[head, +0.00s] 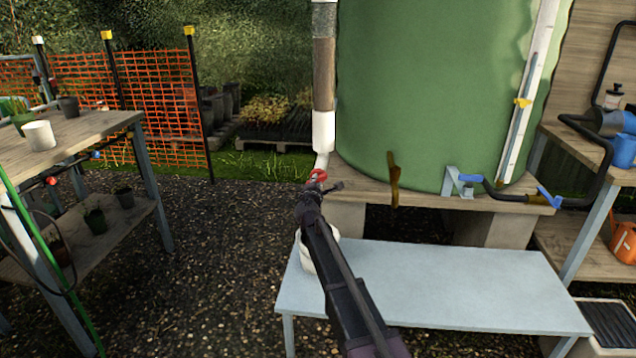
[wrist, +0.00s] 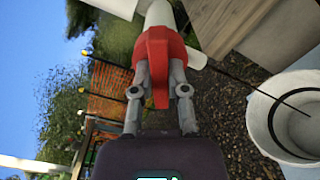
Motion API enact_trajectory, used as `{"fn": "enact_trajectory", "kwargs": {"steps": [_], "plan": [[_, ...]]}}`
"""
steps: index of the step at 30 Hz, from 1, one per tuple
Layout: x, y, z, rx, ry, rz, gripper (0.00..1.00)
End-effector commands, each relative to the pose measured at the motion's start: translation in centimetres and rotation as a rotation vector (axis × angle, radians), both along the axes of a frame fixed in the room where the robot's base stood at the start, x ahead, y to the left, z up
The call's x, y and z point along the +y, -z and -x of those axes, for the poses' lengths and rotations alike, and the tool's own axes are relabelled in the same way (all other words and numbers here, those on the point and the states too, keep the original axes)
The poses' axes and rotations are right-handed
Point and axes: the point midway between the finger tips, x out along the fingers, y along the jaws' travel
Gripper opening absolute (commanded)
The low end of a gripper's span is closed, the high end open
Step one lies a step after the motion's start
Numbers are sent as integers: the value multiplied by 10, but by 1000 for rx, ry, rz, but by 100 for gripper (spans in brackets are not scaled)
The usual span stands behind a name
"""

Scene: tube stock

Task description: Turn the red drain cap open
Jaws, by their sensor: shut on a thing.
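The red drain cap (head: 317,174) sits at the lower end of a white pipe, left of the green tank. In the wrist view the red cap (wrist: 158,52) fills the space between my fingers, with its flat grip bar lengthwise between them. My gripper (head: 318,186) is shut on this bar; it also shows in the wrist view (wrist: 159,82). The white pipe end (wrist: 160,14) is right behind the cap. In the head view my arm and gripper partly hide the cap.
A white bucket (head: 303,252) stands below my gripper, partly hidden by my arm; it also shows in the wrist view (wrist: 262,120). A pale blue bench (head: 460,285) lies to the right. The green tank (head: 430,90) stands behind on a wooden platform. Gravel is open at left.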

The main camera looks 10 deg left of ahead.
Motion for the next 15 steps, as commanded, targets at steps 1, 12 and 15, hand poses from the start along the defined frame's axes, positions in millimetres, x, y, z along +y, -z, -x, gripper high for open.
{"fn": "enact_trajectory", "kwargs": {"steps": [1, 12, 15], "plan": [[1, 0, -1, 1, -1, 44, 0], [1, 0, -1, 14, -2, 395, 0], [1, 0, -1, 17, -3, 488, 0]]}}
